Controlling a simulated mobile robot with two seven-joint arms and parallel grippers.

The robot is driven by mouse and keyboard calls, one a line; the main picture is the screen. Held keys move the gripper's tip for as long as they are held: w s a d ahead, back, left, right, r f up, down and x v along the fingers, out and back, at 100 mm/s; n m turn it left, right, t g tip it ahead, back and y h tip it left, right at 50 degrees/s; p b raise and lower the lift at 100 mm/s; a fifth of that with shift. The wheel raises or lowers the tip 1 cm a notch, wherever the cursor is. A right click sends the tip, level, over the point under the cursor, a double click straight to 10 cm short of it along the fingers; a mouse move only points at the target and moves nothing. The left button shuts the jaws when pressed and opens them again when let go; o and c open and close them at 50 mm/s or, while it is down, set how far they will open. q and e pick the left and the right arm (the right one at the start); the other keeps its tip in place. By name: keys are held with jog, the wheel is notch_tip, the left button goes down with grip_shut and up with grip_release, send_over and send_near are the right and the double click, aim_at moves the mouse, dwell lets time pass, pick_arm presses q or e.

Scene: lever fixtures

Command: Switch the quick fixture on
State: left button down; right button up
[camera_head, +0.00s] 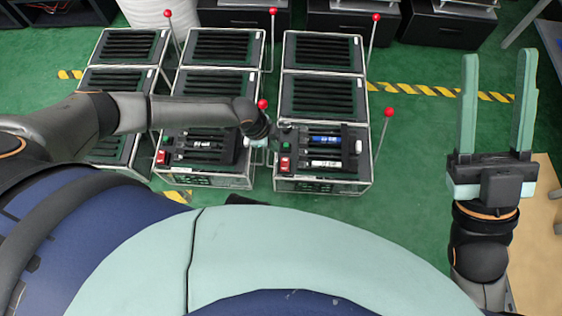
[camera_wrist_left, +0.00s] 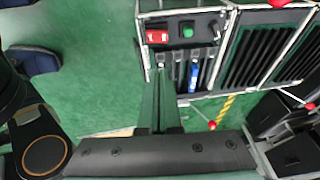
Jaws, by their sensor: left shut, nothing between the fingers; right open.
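The front-right fixture (camera_head: 320,186) is a framed box with a red switch (camera_head: 284,162), a green button and blue- and white-labelled parts on top. A lever with a red ball (camera_head: 389,112) rises at its right side. My left gripper (camera_head: 264,142) is shut and empty at this fixture's left edge, beside the gap to the neighbouring fixture. In the left wrist view my shut fingers (camera_wrist_left: 160,80) point toward the fixture near its red switch (camera_wrist_left: 157,37) and green button (camera_wrist_left: 187,31). Contact cannot be told. My right gripper (camera_head: 499,55) is open and empty, off to the right.
A similar fixture (camera_head: 205,180) stands left of it, with a red-ball lever (camera_head: 262,104) near my left wrist. Several more slotted fixtures with red-ball levers stand behind. Green floor with yellow-black tape (camera_head: 425,90) is free to the right. A wooden table (camera_head: 540,230) is at far right.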

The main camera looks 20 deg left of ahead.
aim_at(286, 161)
pick_arm(q)
jog(key=shift+a, duration=0.1)
pick_arm(e)
jog(key=shift+s+r+n+y, duration=0.3)
jog(key=shift+s+y, duration=0.15)
jog(key=shift+y, duration=0.05)
pick_arm(q)
jog(key=b+x, duration=0.2)
jog(key=x, duration=0.2)
jog(key=b+x, duration=0.3)
jog(key=x, duration=0.1)
jog(key=a+b+x, duration=0.1)
jog(key=b+x, duration=0.2)
jog(key=x, duration=0.2)
jog(key=shift+f, duration=0.2)
jog(key=shift+w+f+b, duration=0.15)
jog(key=shift+f+b, duration=0.2)
jog(key=shift+b, duration=0.15)
pick_arm(e)
notch_tip(286, 161, down, 10)
jog(key=a, duration=0.1)
jog(key=shift+w+a+g, duration=0.15)
jog(key=shift+w+g, duration=0.1)
jog(key=shift+g, duration=0.15)
jog(key=shift+r, duration=0.15)
